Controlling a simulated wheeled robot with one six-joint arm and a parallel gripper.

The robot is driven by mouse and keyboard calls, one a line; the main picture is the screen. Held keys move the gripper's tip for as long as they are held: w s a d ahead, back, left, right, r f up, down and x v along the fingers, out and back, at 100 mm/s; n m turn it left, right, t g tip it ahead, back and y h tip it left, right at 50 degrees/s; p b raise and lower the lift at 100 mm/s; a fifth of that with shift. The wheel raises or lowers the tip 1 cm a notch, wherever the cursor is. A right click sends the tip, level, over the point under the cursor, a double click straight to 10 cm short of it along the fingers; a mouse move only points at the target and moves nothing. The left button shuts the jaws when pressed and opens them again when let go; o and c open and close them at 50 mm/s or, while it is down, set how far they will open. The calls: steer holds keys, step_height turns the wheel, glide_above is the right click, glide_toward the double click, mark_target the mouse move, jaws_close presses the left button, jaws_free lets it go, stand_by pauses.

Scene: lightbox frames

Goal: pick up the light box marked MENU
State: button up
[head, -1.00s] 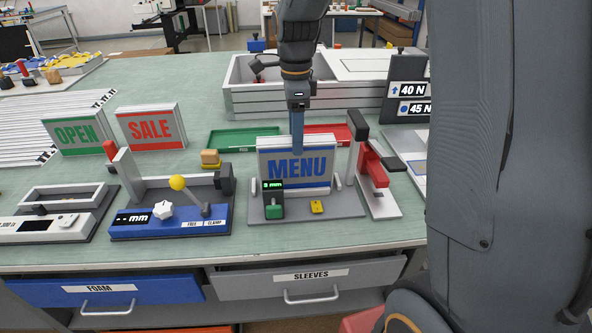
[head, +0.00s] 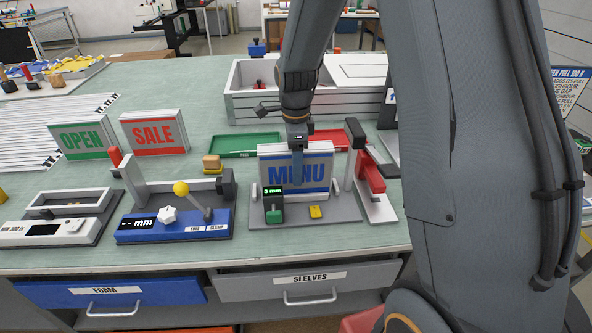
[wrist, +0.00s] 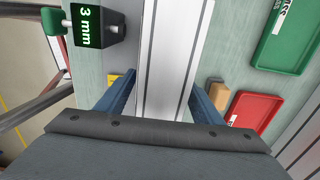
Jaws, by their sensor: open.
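My gripper (head: 297,180) is open, pointing down astride the box, one finger in front of the lettered face. The wrist view also shows my gripper (wrist: 160,92) with a gap on each side of the box. The rear finger is hidden behind the box in the head view.
A gauge reading 3 mm (head: 273,192) and a yellow block (head: 315,211) sit at the holder's front. A red clamp stand (head: 371,178) is close on the right. Green (head: 232,147) and red (head: 342,134) trays lie behind. OPEN (head: 83,139) and SALE (head: 154,133) boxes stand left.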

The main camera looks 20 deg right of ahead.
jaws_close()
